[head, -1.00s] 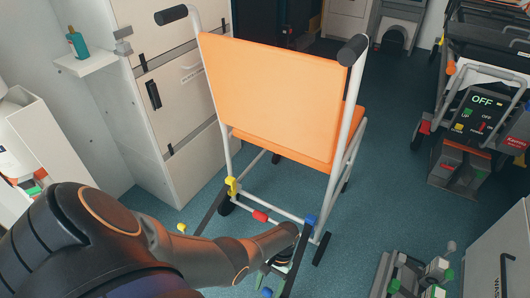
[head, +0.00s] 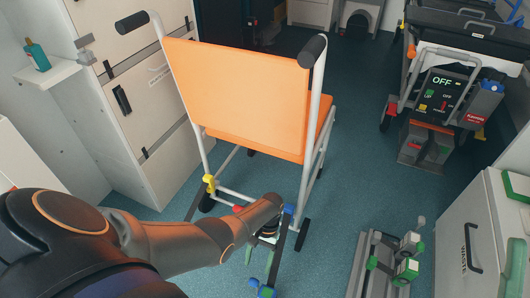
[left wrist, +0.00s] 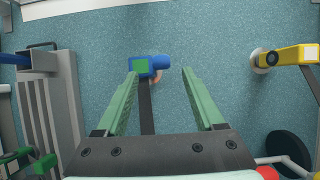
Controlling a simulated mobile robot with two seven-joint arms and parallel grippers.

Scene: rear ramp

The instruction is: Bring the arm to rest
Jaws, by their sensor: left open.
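My left arm reaches in from the lower left of the head view. Its left gripper (head: 259,258) is low behind the orange chair (head: 238,92), by the chair's lower right side. In the left wrist view the green fingers of the left gripper (left wrist: 159,73) are spread apart with nothing clamped between them. A dark bar (left wrist: 147,110) ending in a blue and green block (left wrist: 140,67) shows between the fingers; whether it lies at their depth I cannot tell. My right gripper is in neither view.
A white cabinet (head: 130,90) stands left of the chair. A control unit (head: 438,95) marked OFF stands at the right. A grey rail fixture (head: 375,265) with green parts is on the floor right of my gripper. Blue floor (head: 345,190) between them is clear.

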